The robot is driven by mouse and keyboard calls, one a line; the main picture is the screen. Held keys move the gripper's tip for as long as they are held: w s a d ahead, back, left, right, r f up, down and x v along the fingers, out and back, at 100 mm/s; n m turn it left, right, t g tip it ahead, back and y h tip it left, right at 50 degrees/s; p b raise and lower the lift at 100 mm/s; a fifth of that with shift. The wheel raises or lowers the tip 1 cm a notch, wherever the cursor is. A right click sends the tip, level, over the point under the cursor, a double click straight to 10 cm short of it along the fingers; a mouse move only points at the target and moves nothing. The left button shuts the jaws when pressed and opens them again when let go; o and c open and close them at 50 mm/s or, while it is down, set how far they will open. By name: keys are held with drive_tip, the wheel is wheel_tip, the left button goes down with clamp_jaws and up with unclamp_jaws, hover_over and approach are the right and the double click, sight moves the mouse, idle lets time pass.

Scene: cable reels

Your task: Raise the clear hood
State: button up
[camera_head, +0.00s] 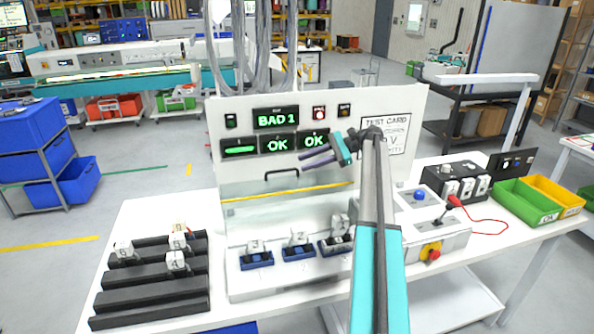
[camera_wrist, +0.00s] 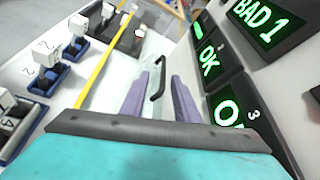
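The clear hood (camera_head: 250,207) is a see-through pane on the white test station, with a yellow strip along it behind the blue nests. Its black bar handle (camera_head: 282,173) sits below the lit displays; it also shows in the wrist view (camera_wrist: 160,79). My gripper (camera_head: 303,159) has purple fingers and is to the right of the handle and slightly above it in the head view.
Displays (camera_head: 275,118) above read BAD 1, OK, OK. Blue nests (camera_head: 299,251) with white numbered blocks stand in front. A black rack (camera_head: 150,280) is at left. A control box with red-yellow button (camera_head: 431,252) and green bin (camera_head: 527,203) are at right.

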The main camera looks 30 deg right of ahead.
drive_tip(key=v, duration=0.3)
drive_tip(key=shift+d+b, duration=0.15)
drive_tip(key=shift+b, duration=0.25)
drive_tip(key=shift+s+d+r, duration=0.1)
drive_tip(key=shift+s+d, duration=0.1)
drive_tip(key=shift+d, duration=0.05)
